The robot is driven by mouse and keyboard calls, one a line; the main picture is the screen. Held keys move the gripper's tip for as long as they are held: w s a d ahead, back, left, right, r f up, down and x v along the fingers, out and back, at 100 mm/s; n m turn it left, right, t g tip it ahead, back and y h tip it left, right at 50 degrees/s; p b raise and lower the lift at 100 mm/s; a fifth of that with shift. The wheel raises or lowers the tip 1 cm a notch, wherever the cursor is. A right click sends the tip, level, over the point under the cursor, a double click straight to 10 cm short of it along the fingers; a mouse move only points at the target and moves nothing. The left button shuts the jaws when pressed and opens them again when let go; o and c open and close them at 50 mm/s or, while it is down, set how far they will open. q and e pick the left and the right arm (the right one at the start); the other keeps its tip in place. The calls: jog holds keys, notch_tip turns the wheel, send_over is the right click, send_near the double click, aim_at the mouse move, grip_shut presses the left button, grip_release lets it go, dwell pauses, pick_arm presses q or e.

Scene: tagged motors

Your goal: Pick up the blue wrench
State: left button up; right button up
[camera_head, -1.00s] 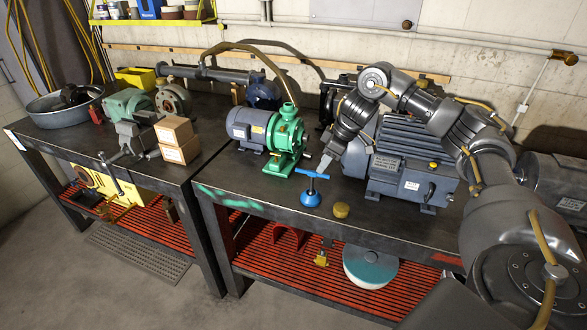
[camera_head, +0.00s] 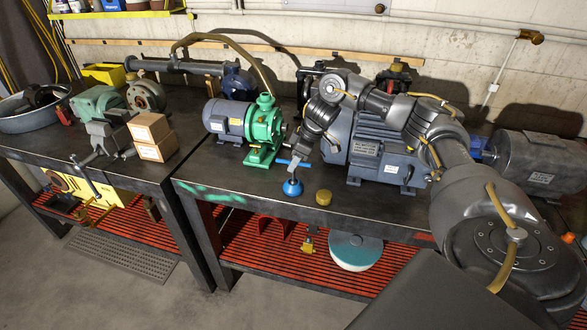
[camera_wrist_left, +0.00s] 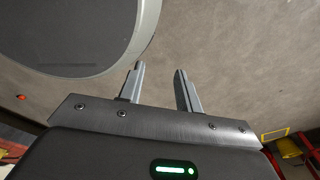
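A green pump (camera_head: 262,135) with a grey-blue motor stands left of the tool. A large grey-blue motor (camera_head: 375,155) stands behind right. A small brass-coloured cylinder (camera_head: 323,198) is close on the right. Cardboard boxes (camera_head: 151,135) are on the left bench.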

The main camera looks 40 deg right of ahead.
aim_at(291, 181)
jog(key=x, duration=0.2)
jog(key=p+x, duration=0.1)
jog(key=x, duration=0.1)
jog(key=shift+d+f, duration=0.15)
jog(key=shift+d, duration=0.05)
jog(key=shift+c, duration=0.4)
grip_shut()
jog(key=shift+w, duration=0.1)
